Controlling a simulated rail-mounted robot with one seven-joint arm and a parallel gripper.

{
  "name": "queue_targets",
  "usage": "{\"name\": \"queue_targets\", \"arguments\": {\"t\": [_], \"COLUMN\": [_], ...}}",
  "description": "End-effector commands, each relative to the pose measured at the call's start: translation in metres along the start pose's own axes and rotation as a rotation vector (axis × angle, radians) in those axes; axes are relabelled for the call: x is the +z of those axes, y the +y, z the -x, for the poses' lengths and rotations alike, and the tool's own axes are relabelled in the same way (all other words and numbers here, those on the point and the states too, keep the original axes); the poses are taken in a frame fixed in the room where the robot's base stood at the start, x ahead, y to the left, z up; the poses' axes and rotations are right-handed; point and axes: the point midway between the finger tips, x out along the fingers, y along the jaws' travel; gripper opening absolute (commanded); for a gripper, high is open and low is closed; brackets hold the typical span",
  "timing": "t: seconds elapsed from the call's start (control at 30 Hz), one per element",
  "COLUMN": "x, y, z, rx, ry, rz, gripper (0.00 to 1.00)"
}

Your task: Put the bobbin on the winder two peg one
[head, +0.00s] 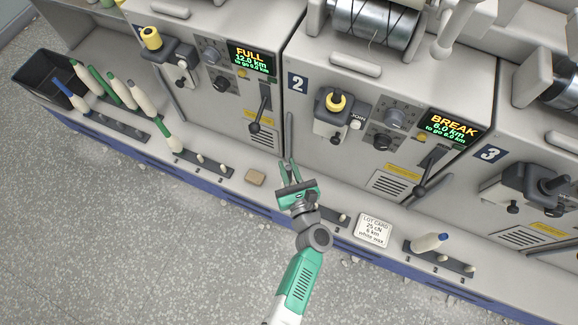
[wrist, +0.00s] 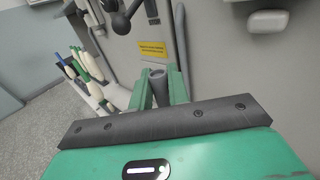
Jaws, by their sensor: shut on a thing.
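My gripper (head: 287,172) is shut on a small grey tube-like thing (wrist: 159,88), seen between its green fingers in the wrist view. Most of this thing is hidden by the fingers, and I cannot tell whether it carries yarn. It is held in front of winder two (head: 340,140), marked "2", whose display reads BREAK. A dark peg rail (head: 330,213) lies partly behind my wrist, with one pale peg (head: 344,218) showing.
A rail (head: 212,171) at left holds a cream and green bobbin (head: 168,135) and pegs. Several bobbins stand farther left, near a black bin (head: 45,75). A lot card (head: 373,231) and a tan block (head: 255,178) lie on the ledge. Machine fronts and levers rise behind.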

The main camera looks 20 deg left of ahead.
Motion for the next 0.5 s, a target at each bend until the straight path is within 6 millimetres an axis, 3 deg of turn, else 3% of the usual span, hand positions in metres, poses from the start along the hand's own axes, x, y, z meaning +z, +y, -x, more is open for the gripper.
{"name": "queue_targets", "arguments": {"t": [0.03,0.2,0.5], "x": [-0.014,-0.030,-0.030], "y": [0.000,0.000,0.000], "z": [0.000,0.000,0.000], "rx": [0.000,0.000,-0.001], "ry": [0.000,-0.001,-0.001], "rz": [0.000,0.000,0.001], "gripper": [0.00,0.00,0.00]}}
